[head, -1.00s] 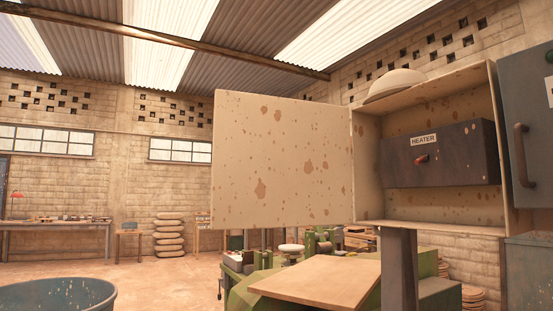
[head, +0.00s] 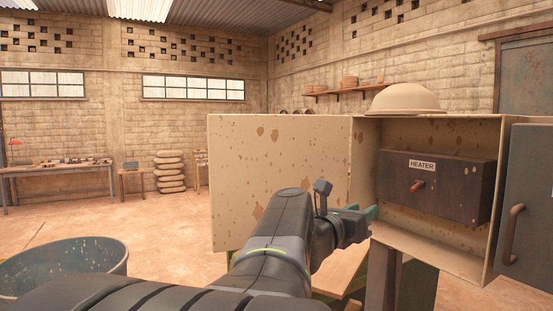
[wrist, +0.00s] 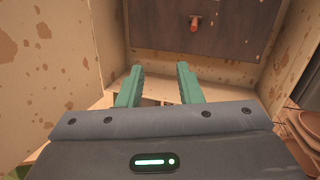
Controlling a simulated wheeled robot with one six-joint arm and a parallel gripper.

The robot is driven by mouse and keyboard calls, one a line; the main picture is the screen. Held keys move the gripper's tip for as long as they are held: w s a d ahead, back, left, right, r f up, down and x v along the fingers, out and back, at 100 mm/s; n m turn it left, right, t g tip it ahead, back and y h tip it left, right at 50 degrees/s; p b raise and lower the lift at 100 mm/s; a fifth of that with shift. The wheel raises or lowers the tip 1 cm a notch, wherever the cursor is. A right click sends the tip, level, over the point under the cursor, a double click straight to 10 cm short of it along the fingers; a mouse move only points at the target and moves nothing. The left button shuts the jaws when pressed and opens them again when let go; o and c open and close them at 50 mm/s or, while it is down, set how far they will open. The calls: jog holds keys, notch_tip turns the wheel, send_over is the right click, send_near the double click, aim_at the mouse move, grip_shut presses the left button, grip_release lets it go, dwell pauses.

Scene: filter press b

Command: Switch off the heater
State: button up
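The heater control is a dark box (head: 452,184) with a white label reading HEATER, mounted inside an open beige, rust-spotted cabinet (head: 431,252). A small red-orange switch handle (head: 417,186) sticks out of the box's front below the label. In the wrist view the switch handle (wrist: 195,23) is at the top, beyond the fingertips. My gripper (head: 372,212) is at the cabinet's open front, lower and to the left of the switch, and apart from it. In the wrist view its two green fingers (wrist: 160,80) are spread with nothing between them.
The cabinet door (head: 280,170) stands swung open to the left, behind my arm. A beige helmet (head: 405,98) lies on top of the cabinet. A grey cabinet with a handle (head: 511,232) stands close on the right. A blue-grey tub (head: 70,263) is at lower left.

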aim_at(411, 189)
notch_tip(411, 189, up, 4)
jog(key=s+d+m+g+h+p, duration=0.1)
jog(key=s+d+m+g+p, duration=0.15)
jog(key=m, duration=0.35)
jog(key=shift+g, duration=0.45)
jog(key=p+x, duration=0.2)
jog(key=x, duration=1.1)
jog(key=shift+w+d+f, duration=0.1)
jog(key=shift+w+d, duration=0.1)
jog(key=shift+w, duration=0.05)
grip_shut()
